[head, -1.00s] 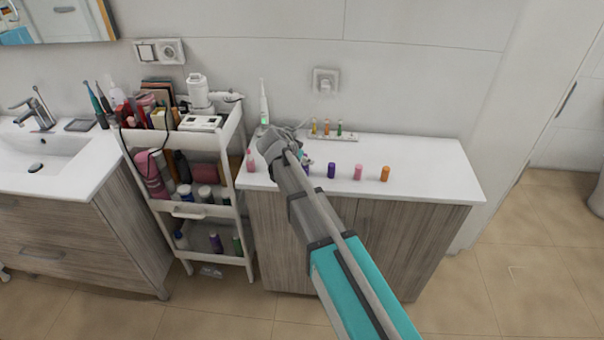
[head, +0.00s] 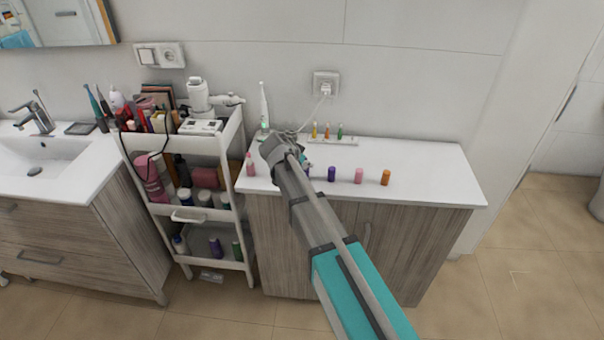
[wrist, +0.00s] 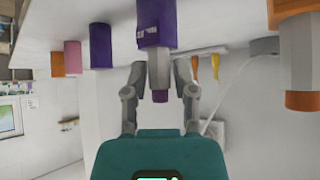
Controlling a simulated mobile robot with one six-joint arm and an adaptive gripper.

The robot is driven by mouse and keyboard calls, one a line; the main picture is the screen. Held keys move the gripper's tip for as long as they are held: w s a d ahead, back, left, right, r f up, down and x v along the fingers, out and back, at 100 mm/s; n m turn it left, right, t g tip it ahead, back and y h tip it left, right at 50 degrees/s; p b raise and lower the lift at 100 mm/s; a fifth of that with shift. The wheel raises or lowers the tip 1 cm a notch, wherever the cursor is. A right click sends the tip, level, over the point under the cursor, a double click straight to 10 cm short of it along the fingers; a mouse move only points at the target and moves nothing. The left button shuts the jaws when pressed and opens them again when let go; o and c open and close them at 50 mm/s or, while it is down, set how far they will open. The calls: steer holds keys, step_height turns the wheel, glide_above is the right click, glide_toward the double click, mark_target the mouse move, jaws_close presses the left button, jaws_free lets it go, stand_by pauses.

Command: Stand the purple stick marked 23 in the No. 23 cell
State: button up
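The purple stick (wrist: 156,24) has a wide purple body with small white marks too small to read, a grey neck and a narrow purple end. My gripper (wrist: 160,68) points at it in the wrist view, with its fingers on both sides of the neck; it looks shut on it. The stick's far end is out of frame, so I cannot tell whether it touches the counter. The white tray (head: 347,143) stands by the wall; the No. 23 marking cannot be read.
Another purple stick (head: 332,174), a pink one (head: 359,176) and an orange one (head: 385,178) stand along the counter (head: 430,175). Several small items stand in the tray. The counter's right end is clear.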

jaws_close()
steer(key=shift+r, duration=0.15)
step_height(320, 180, up, 3)
steer(key=p, duration=0.3)
steer(key=s+a+r+p, duration=0.1)
steer(key=s+r+p, duration=0.8)
steer(key=s, duration=0.5)
steer(key=shift+a+r+p, duration=0.35)
steer(key=shift+a+p, duration=0.05)
steer(key=shift+p, duration=0.1)
steer(key=shift+w, duration=0.1)
